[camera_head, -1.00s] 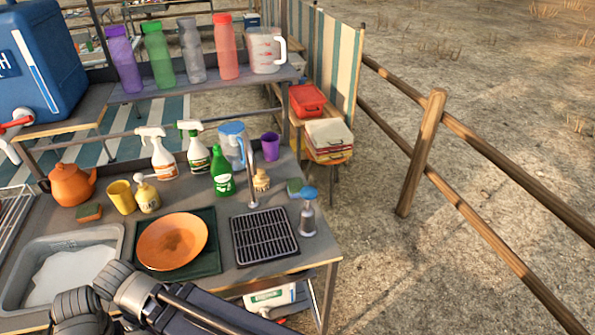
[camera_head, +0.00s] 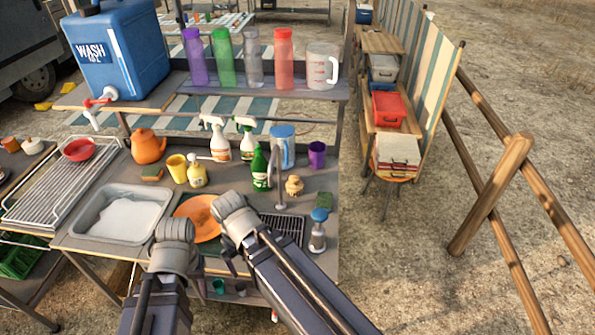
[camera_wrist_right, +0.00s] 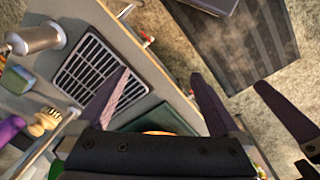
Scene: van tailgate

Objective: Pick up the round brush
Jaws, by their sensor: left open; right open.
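The round brush (camera_head: 294,186), a small wooden-coloured brush, stands on the counter behind the black drain grid (camera_head: 283,229). It also shows at the left of the right wrist view (camera_wrist_right: 42,122), its pale bristles turned outward. My right gripper (camera_wrist_right: 160,75) is open and empty; its two fingers lie over the grid and the counter's front edge, apart from the brush. In the head view it is hidden by my arm.
Near the brush stand a green bottle (camera_head: 261,170), a tap (camera_head: 279,180), a purple cup (camera_head: 317,154), a sponge (camera_head: 324,201) and a blue-topped dispenser (camera_head: 318,230). An orange plate (camera_head: 190,208) lies left of the grid, partly behind my arm. A shelf with bottles (camera_head: 253,57) spans the back.

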